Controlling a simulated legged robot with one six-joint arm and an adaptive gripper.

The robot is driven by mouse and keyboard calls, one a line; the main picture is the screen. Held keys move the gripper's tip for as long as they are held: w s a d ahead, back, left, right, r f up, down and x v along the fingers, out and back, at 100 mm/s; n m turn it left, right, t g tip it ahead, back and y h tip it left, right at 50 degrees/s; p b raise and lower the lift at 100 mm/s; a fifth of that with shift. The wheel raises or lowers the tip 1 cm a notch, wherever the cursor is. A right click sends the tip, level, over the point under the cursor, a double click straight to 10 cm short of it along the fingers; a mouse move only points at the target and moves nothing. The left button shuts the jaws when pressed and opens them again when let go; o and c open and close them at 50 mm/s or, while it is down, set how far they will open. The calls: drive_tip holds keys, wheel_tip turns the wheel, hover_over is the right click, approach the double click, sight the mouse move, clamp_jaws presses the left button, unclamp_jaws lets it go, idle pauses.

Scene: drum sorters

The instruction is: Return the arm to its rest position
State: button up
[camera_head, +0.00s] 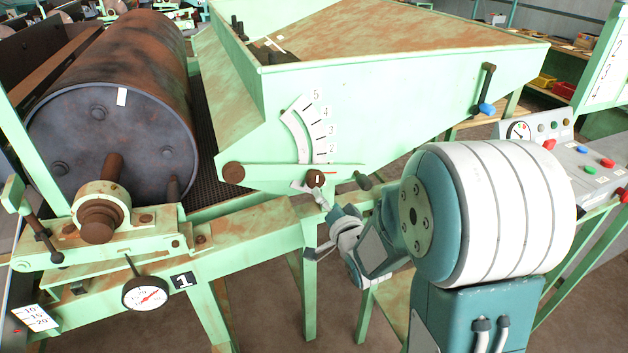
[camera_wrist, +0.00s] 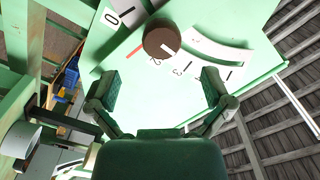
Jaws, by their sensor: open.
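My arm (camera_head: 490,215) reaches from the lower right toward the green hopper (camera_head: 400,100). My gripper (camera_head: 318,196) is just below the brown knob (camera_head: 315,179) at the foot of the numbered scale (camera_head: 316,130). In the wrist view my gripper (camera_wrist: 162,77) is open, with its two dark pads apart and nothing between them. I cannot tell in the head view whether a finger touches the knob.
A rusty drum (camera_head: 120,120) lies in the green frame at the left. A dial gauge (camera_head: 147,291) hangs in front. A lever with a blue end (camera_head: 486,109) is on the hopper's right. A control panel (camera_head: 570,158) stands behind my arm. Frame legs stand close to my forearm.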

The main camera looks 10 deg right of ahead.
drive_tip(key=s+r+n+g, duration=0.2)
drive_tip(key=s+n+g, duration=0.1)
drive_tip(key=s, duration=0.6)
drive_tip(key=s+a+r+n+g+h, duration=0.1)
drive_tip(key=s+r+n+g, duration=0.1)
drive_tip(key=s+g, duration=0.3)
drive_tip(key=s+a+r+n+g+h, duration=0.1)
drive_tip(key=s+r+n+g, duration=0.1)
drive_tip(key=s, duration=1.1)
drive_tip(key=shift+s+r+n+g, duration=0.2)
drive_tip(key=shift+s+n+g, duration=0.05)
drive_tip(key=shift+n+g, duration=0.75)
drive_tip(key=shift+a, duration=0.1)
drive_tip(key=shift+c, duration=0.3)
